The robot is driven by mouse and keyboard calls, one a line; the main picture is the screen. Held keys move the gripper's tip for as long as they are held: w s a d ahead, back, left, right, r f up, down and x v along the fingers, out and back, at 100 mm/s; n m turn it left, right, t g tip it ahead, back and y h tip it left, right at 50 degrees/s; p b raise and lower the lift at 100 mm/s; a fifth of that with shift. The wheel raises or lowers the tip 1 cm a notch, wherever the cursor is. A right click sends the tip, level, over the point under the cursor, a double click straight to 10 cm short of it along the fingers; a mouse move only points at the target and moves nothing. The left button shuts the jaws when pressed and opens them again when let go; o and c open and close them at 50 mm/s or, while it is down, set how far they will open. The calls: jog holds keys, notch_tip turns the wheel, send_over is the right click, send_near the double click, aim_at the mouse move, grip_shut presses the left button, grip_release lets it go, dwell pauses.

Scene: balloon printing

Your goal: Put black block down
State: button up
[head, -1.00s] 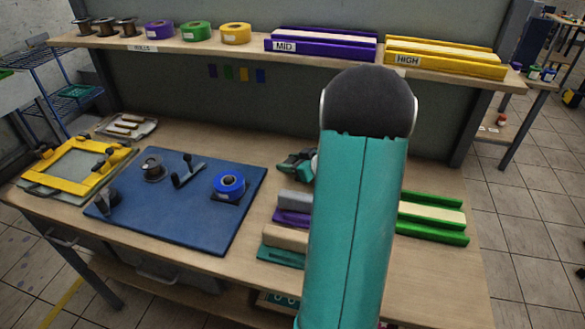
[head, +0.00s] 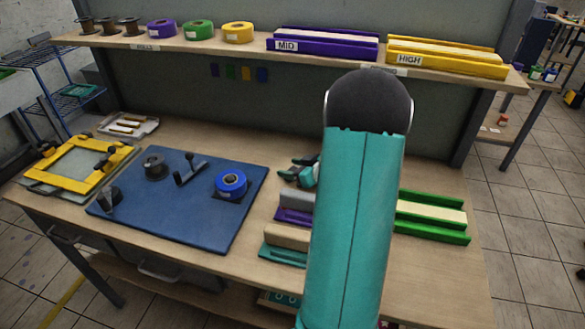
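My gripper (head: 292,168) shows just left of my teal arm, above the back of the table. Its dark fingers look spread, with nothing clearly visible between them; my arm hides part of it. I can make out no clearly black block. A beige block (head: 287,236) lies in a teal holder (head: 283,256) nearer the front.
A green holder (head: 432,233) with a beige block stands right of my arm. A blue board (head: 190,215) with a blue tape roll (head: 230,184) lies left. A yellow frame (head: 70,185) is farther left. The shelf (head: 255,48) runs above. The table's front right is clear.

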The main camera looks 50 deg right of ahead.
jog(key=shift+o, duration=1)
jog(key=shift+s+a+f, duration=0.1)
jog(key=shift+f, duration=0.45)
jog(key=shift+r, duration=0.15)
jog(key=w+r+v, duration=0.1)
jog(key=v, duration=1.1)
jog(key=w+a+r+h, duration=0.3)
jog(key=w+r+h, duration=0.2)
jog(key=w+r, duration=0.35)
jog(key=a+r+m+g+h, duration=0.2)
jog(key=a+r+g, duration=0.1)
jog(key=a+r, duration=0.5)
jog(key=s+a+f+g+y, duration=0.1)
jog(key=s+a, duration=0.3)
jog(key=a, duration=0.5)
jog(key=s+a+f+g+y, duration=0.1)
jog(key=s+a+g+y, duration=0.1)
jog(key=s+a, duration=0.3)
jog(key=s+a+f+n+g+y, duration=0.1)
jog(key=s+a, duration=0.3)
jog(key=a, duration=0.9)
jog(key=shift+s+a+f+g+y, duration=0.25)
jog(key=shift+g+y, duration=0.25)
jog(key=shift+y, duration=0.4)
